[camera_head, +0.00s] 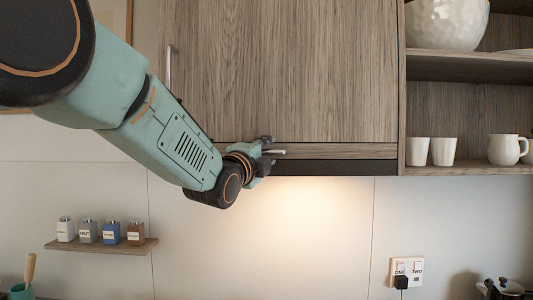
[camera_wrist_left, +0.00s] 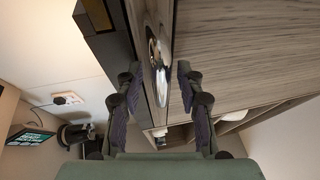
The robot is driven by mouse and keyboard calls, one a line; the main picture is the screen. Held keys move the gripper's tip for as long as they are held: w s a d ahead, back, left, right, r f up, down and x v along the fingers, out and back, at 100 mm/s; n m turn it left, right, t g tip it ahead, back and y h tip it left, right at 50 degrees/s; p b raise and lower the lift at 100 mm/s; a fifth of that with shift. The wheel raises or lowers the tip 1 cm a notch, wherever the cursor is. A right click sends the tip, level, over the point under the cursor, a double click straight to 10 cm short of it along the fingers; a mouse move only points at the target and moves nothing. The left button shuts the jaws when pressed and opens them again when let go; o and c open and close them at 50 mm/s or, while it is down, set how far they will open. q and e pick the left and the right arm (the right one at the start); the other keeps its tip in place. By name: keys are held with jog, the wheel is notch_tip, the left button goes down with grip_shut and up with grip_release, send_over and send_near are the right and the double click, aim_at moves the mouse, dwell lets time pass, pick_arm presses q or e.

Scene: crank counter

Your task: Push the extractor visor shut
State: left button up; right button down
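The extractor visor (camera_head: 345,152) is a narrow wood-grain strip under the cabinet door, with a dark band below it. It looks nearly in line with the door above; I cannot tell how far it stands out. Its small metal handle (camera_head: 275,152) shows at my left gripper (camera_head: 268,150). In the left wrist view the shiny handle (camera_wrist_left: 158,62) lies ahead of and between the two spread fingers of my left gripper (camera_wrist_left: 157,88). The fingers are apart, one on each side of the strip; I cannot tell if they touch it. My right gripper is out of view.
The cabinet door (camera_head: 290,70) is above, with a vertical handle (camera_head: 169,68). Open shelves at right hold cups (camera_head: 430,151) and a white bowl (camera_head: 446,22). A small shelf (camera_head: 100,246) with several jars is lower left. The lit wall below the visor is clear.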

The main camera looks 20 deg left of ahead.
pick_arm(q)
jog(key=shift+s, duration=0.1)
jog(key=s+f, duration=0.1)
jog(key=s, duration=0.6)
jog(key=shift+a, duration=0.45)
jog(key=shift+s, duration=0.15)
jog(key=shift+f, duration=0.1)
